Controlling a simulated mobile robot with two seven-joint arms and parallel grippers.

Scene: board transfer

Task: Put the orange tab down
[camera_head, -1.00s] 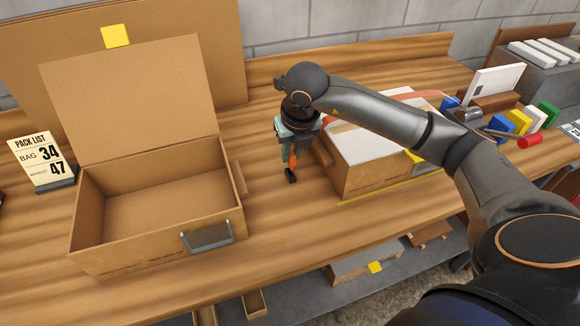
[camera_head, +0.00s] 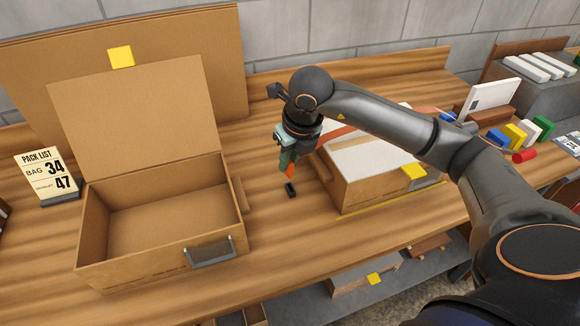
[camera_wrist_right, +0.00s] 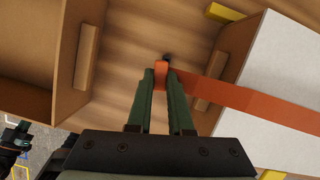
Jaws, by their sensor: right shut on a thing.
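The orange tab (camera_wrist_right: 161,75) is the end of an orange strap and sits between the fingertips of my right gripper (camera_wrist_right: 160,80). In the head view, my right gripper (camera_head: 287,160) points down just above the table, with the tab (camera_head: 290,172) at its tips. It is left of the white-topped carton (camera_head: 370,190) and right of the open box. The strap (camera_wrist_right: 240,98) runs from the tab across the carton's white top. A small black piece (camera_head: 291,189) is on the table just below the tab. My left gripper is not seen in the head view.
An open cardboard box (camera_head: 238,235) with its lid up and a grey handle (camera_head: 210,252) stands left. Coloured blocks (camera_head: 515,135) lie far right. Bare table (camera_head: 285,225) lies between box and carton.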

